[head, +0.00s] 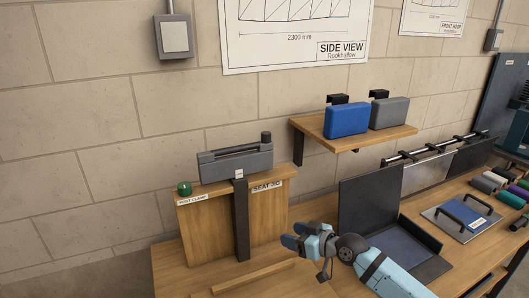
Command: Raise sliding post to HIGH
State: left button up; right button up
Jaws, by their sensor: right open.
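The sliding post (241,222) is a dark upright bar in front of a wooden panel (205,230) at centre left. A grey cradle-like head (237,163) with a long bar sits on its top, slightly above the panel's upper edge. A green knob (184,187) stands at the panel's left corner by a "POST CLAMP" label (193,200). A "SEAT JIG" label (267,186) is on the right. My right gripper (293,235) is light blue, open and empty, right of the post and apart from it, its fingers pointing left. My left gripper is not in view.
A wooden shelf (355,142) holds a blue case (347,120) and a grey case (389,112) on the wall. A dark open folder-like box (371,199) stands behind my right arm. A handled plate (461,218) lies farther right. A wooden strip (253,276) lies before the panel.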

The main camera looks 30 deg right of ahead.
jog(key=w+d+r+n+y+b, duration=0.1)
jog(key=w+d+r, duration=0.1)
jog(key=r, duration=0.4)
jog(key=w+d+r+y+b, duration=0.1)
jog(key=w+d+r, duration=0.2)
jog(key=r, duration=0.2)
jog(key=n+t+y+b, duration=0.1)
jog(key=y+b, duration=0.1)
send_near(269, 133)
pick_arm(q)
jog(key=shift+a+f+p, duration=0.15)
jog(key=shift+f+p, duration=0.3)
jog(key=shift+p, duration=1.65)
pick_arm(e)
jog(key=shift+x, duration=5.05)
jog(key=shift+f, duration=0.2)
